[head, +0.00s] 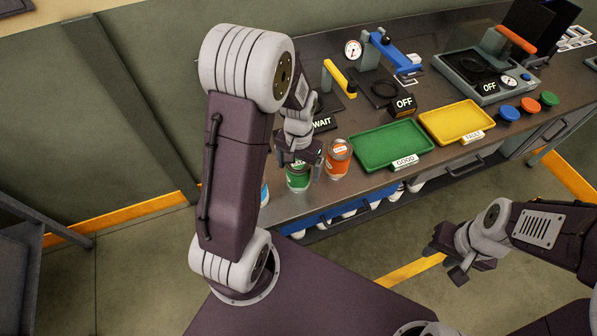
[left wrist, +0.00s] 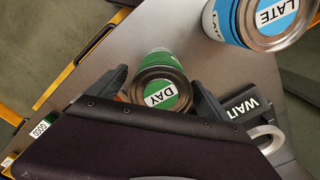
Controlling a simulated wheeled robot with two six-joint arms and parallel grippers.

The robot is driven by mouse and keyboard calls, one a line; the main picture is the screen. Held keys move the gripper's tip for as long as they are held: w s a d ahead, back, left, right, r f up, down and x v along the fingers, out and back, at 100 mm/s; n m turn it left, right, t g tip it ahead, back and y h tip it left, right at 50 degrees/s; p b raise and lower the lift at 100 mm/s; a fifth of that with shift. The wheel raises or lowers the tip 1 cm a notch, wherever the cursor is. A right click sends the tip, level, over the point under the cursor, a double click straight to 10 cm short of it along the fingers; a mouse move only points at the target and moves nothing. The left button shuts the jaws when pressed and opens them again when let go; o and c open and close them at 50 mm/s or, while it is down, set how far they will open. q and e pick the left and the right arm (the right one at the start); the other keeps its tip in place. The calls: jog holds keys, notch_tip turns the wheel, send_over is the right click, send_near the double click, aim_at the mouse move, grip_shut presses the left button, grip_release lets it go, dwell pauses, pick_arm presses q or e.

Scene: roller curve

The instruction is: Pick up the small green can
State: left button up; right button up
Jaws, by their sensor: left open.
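The small green can (head: 298,181) stands upright near the bench's left end, partly hidden by my left gripper (head: 301,160). In the left wrist view the green can (left wrist: 160,85) shows a lid label reading "DAY". My left gripper (left wrist: 162,92) is open, with one finger on each side of the can; I cannot tell whether either finger touches it. My right gripper (head: 446,264) is open and empty, low over the floor in front of the bench.
An orange can (head: 338,160) stands close to the right of the green can. A blue can labelled "LATE" (left wrist: 262,22) is also near. A green tray (head: 371,165) and a yellow tray (head: 434,133) lie further right. A "WAIT" sign (head: 323,124) stands behind.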

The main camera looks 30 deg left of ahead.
pick_arm(q)
notch_tip(320, 180, down, 3)
jog(key=shift+r, duration=0.1)
jog(key=shift+c, duration=0.3)
jog(key=c, duration=1.5)
jog(key=shift+r, duration=0.35)
jog(key=r, duration=0.3)
jog(key=shift+s+d+r, duration=0.2)
jog(key=shift+d+r, duration=0.05)
jog(key=shift+r, duration=0.15)
jog(key=s+d+r, duration=0.4)
jog(key=s+d, duration=0.1)
jog(key=s+d+r, duration=0.2)
jog(key=d, duration=0.1)
jog(key=shift+s+d+r+b, duration=0.1)
jog(key=shift+s+r+b, duration=0.05)
jog(key=shift+r+b, duration=0.15)
